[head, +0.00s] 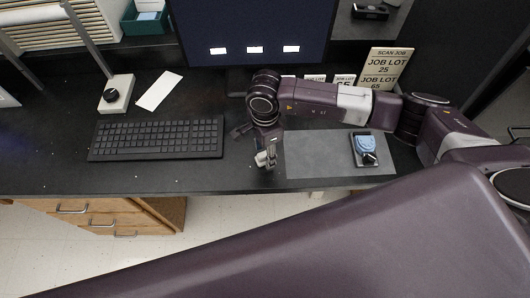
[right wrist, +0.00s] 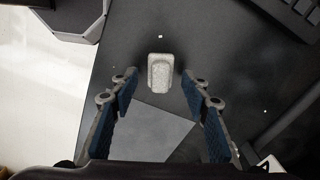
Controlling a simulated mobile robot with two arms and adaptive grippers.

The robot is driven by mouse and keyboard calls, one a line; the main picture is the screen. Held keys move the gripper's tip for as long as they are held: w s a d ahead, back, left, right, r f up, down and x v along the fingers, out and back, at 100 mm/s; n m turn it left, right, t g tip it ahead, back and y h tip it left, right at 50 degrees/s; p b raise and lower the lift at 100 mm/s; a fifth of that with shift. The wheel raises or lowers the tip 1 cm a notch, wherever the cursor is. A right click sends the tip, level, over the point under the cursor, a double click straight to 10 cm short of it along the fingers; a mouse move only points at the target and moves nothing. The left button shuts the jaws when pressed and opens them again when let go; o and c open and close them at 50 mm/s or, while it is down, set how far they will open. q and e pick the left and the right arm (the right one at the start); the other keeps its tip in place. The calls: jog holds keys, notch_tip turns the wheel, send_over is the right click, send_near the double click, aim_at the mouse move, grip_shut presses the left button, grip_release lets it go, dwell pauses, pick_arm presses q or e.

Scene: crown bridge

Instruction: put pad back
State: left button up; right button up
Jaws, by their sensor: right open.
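My right gripper (head: 268,154) hangs above the black desk, just left of the flat grey mat. In the right wrist view my right gripper (right wrist: 160,88) has its two blue-lined fingers spread wide. A small pale grey block (right wrist: 160,72) with a raised middle shows between and slightly beyond the fingertips, with a gap on both sides. In the head view the fingers mostly cover that spot. The grey mat (head: 310,157) lies flat on the desk and also shows in the right wrist view (right wrist: 155,132). I cannot tell which thing is the pad. My left gripper is out of view.
A blue piece (head: 365,143) sits on a small dark tray (head: 371,161) at the mat's right. A keyboard (head: 157,139) lies left of my gripper. A monitor (head: 252,30) and the job signs (head: 382,68) stand behind. The desk's front edge is close to the gripper.

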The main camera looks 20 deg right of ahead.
aim_at(265, 153)
notch_tip(265, 153, up, 11)
jog(key=b, duration=0.2)
dwell(0.5)
